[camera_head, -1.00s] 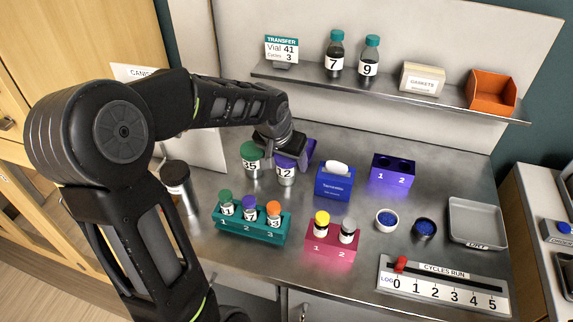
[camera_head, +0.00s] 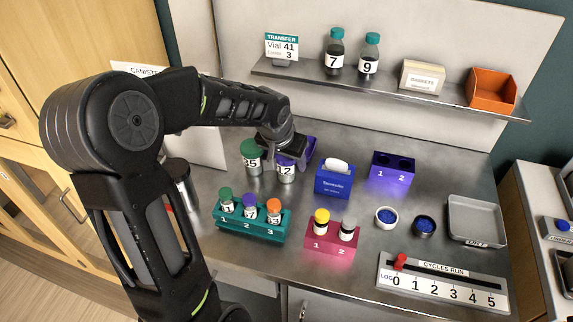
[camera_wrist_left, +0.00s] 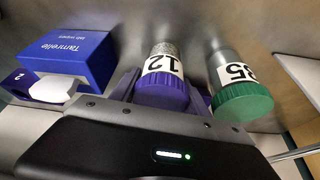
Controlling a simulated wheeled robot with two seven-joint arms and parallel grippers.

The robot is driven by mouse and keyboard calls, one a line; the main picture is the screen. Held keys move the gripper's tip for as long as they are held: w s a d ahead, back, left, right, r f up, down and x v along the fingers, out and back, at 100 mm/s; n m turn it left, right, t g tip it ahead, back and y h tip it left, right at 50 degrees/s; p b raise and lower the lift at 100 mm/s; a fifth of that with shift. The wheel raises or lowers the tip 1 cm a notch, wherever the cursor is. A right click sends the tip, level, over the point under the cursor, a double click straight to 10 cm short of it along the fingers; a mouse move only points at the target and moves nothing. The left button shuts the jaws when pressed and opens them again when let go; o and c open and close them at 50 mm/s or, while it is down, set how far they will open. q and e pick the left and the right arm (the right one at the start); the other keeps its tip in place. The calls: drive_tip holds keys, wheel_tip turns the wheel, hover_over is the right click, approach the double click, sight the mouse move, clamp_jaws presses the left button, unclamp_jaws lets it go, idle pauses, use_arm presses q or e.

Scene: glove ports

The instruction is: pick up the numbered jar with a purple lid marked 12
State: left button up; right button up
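The jar marked 12 (camera_head: 286,171) stands upright on the steel bench; its purple lid (camera_wrist_left: 162,92) shows in the wrist view. My left gripper (camera_head: 288,152) is at the lid, with one finger on either side of it in the wrist view (camera_wrist_left: 165,100). The fingers look open, with a slight gap; contact is hard to judge. A jar with a green lid marked 35 (camera_head: 251,158) stands close beside it on the left, and in the wrist view (camera_wrist_left: 240,90) it is just right of the gripper. My right gripper is not in view.
A blue Tamrelle box (camera_head: 334,181) stands right of jar 12. A teal rack (camera_head: 250,228) with three vials and a pink rack (camera_head: 330,243) with two vials are in front. A purple two-hole block (camera_head: 392,169) is further right. A shelf (camera_head: 390,88) runs behind.

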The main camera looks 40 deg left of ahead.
use_arm(q)
drive_tip(key=c, duration=0.8)
drive_tip(key=shift+o, duration=0.2)
wheel_tip(320, 180, up, 10)
drive_tip(key=shift+r+b, duration=0.1)
drive_tip(key=shift+b, duration=0.5)
